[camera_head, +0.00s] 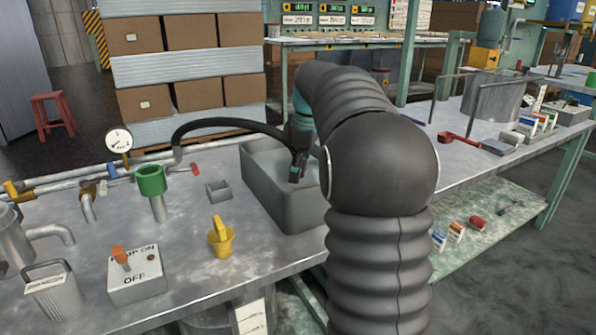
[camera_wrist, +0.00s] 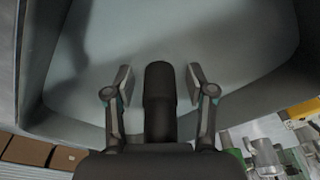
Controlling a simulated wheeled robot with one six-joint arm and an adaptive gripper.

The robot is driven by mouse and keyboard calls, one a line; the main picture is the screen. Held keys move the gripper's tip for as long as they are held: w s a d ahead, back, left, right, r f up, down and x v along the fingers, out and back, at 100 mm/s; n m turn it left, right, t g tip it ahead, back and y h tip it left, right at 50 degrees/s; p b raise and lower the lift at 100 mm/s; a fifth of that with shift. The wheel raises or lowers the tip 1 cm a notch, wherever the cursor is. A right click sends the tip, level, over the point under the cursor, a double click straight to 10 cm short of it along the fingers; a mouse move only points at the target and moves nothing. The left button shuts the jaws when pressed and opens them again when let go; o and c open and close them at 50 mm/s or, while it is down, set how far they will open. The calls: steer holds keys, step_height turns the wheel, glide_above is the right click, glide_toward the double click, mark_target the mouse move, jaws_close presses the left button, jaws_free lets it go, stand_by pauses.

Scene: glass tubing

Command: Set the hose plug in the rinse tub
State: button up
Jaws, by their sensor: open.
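The grey rinse tub (camera_head: 262,190) stands on the metal bench, left of my arm, and its inside (camera_wrist: 190,35) fills most of the wrist view. A black hose (camera_head: 225,123) arches from the pipes on the left to my gripper (camera_head: 297,172) at the tub. In the wrist view a dark cylinder, seemingly the hose plug (camera_wrist: 160,92), lies between the fingers of my gripper (camera_wrist: 160,85). The fingers are open, with a visible gap on each side of the plug. I cannot tell whether the plug touches the tub floor.
A green-topped fitting (camera_head: 151,181), a small grey box (camera_head: 219,190), a yellow fitting (camera_head: 221,240) and a pump switch box (camera_head: 136,278) stand left of the tub. Pipes with a gauge (camera_head: 119,139) lie behind them. My arm hides the tub's right side.

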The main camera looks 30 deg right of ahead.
mark_target(305, 182)
step_height(305, 182, up, 12)
steer(key=s+d+p, duration=0.1)
steer(key=p, duration=0.2)
steer(key=shift+d, duration=0.15)
steer(key=s+a+f+m+t+h, duration=0.1)
steer(key=s+a+f+m, duration=0.1)
steer(key=s+a, duration=0.45)
steer(key=s+a+f+m+t, duration=0.1)
steer(key=s+a+m, duration=0.2)
steer(key=s+a, duration=0.35)
steer(key=s+a+f+m+t, duration=0.2)
steer(key=s+a+f+m, duration=0.2)
steer(key=s+f, duration=0.9)
steer(key=shift+s+a, duration=0.45)
steer(key=shift+s, duration=0.45)
steer(key=shift+r+p, duration=0.6)
steer(key=shift+p, duration=0.15)
